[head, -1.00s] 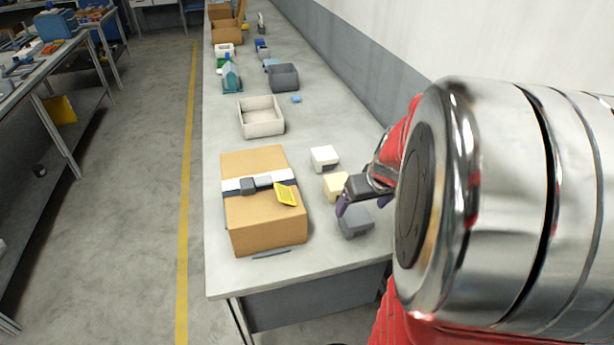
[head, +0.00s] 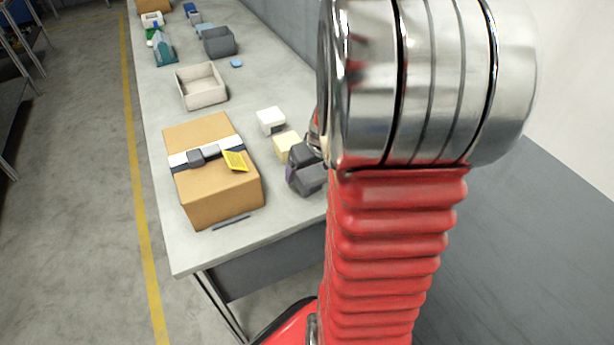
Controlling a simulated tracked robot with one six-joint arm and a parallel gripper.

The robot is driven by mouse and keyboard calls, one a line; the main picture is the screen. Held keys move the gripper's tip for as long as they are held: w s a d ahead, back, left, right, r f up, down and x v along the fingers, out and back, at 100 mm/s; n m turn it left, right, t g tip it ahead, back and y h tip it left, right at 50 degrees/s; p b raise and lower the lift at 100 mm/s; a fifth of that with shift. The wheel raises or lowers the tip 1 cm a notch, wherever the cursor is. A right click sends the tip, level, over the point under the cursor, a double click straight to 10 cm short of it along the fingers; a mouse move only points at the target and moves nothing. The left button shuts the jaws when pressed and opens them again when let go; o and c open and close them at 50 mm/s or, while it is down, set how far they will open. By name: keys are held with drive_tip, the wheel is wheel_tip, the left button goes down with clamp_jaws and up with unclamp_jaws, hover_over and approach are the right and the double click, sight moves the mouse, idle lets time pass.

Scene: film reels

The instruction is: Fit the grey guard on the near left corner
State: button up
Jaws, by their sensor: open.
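The grey guard (head: 314,179) lies on the bench to the right of the cardboard box, partly hidden by my gripper and arm. My gripper (head: 299,173) is open at the grey guard, with one purple-tipped finger by its left side. The other finger is hidden, so I cannot tell whether they touch it. The cardboard box (head: 222,193) stands closed on the bench, with a white and dark strap across its top. Its near left corner is bare.
A white guard (head: 270,119) and a cream guard (head: 286,144) lie behind the grey one. A yellow tag (head: 235,161) lies on the box top. A dark strip (head: 231,222) lies before the box. An open pale tray (head: 202,97) stands farther back.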

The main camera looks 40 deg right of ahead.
sight(309, 170)
drive_tip(key=shift+w+f, duration=0.15)
drive_tip(key=shift+f, duration=0.35)
drive_tip(key=shift+c, duration=0.5)
drive_tip(key=c, duration=1.1)
drive_tip(key=shift+r, duration=0.1)
wheel_tip(309, 170, up, 10)
drive_tip(key=shift+f, duration=0.1)
